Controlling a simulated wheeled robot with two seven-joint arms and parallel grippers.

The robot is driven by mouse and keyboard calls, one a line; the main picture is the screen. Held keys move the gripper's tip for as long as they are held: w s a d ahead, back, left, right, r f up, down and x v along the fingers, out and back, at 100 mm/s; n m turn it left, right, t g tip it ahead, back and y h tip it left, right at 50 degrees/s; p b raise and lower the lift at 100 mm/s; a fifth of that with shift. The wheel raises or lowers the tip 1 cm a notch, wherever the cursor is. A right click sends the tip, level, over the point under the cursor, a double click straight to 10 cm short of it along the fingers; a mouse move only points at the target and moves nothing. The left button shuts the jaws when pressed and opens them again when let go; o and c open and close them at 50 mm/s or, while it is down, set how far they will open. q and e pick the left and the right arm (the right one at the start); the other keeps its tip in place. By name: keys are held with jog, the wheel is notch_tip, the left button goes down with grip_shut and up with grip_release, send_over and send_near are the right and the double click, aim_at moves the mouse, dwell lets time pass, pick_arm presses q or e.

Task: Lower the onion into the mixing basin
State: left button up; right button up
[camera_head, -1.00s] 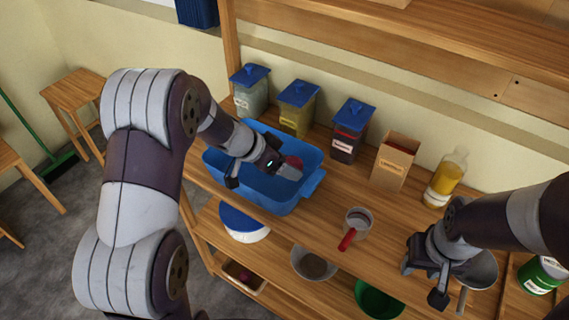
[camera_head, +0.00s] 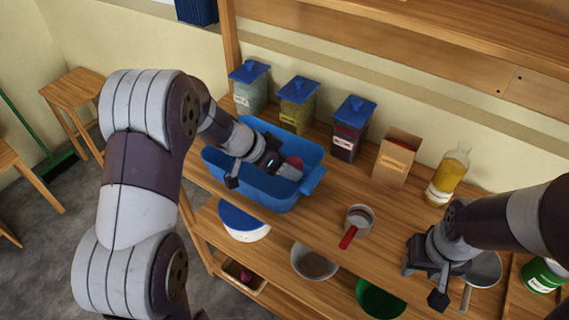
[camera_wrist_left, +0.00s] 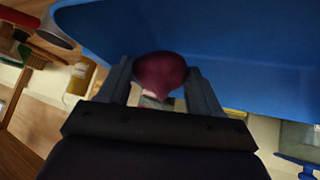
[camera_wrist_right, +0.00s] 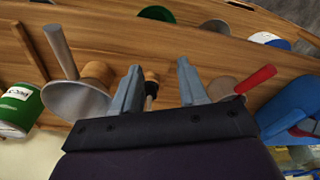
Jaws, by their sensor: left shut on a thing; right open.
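The blue mixing basin (camera_head: 262,190) stands on the wooden shelf at the left. My left gripper (camera_head: 288,168) reaches into it from the left and is shut on a dark red onion (camera_head: 296,162). In the left wrist view the onion (camera_wrist_left: 160,72) sits between the two fingers, with the basin's blue wall (camera_wrist_left: 230,45) close behind it. Whether the onion touches the basin floor cannot be told. My right gripper (camera_wrist_right: 155,92) is open and empty, above the right part of the shelf near a metal pan (camera_wrist_right: 75,100).
Lidded jars (camera_head: 297,105), a cardboard box (camera_head: 396,158) and a yellow bottle (camera_head: 447,178) line the back. A red-handled pot (camera_head: 358,220) stands right of the basin. Bowls (camera_head: 314,262) sit on the shelf below. Bare shelf lies between the basin and the pot.

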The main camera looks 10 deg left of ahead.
pick_arm(q)
jog(key=shift+f+b, duration=2)
jog(key=shift+b, duration=0.5)
pick_arm(e)
jog(key=shift+f, duration=2.55)
pick_arm(q)
jog(key=o, duration=1.2)
pick_arm(e)
jog(key=shift+f, duration=0.15)
pick_arm(q)
jog(key=v, duration=1.2)
jog(key=shift+s+a+r, duration=0.1)
jog(key=shift+a+r, duration=0.1)
jog(key=shift+r, duration=0.15)
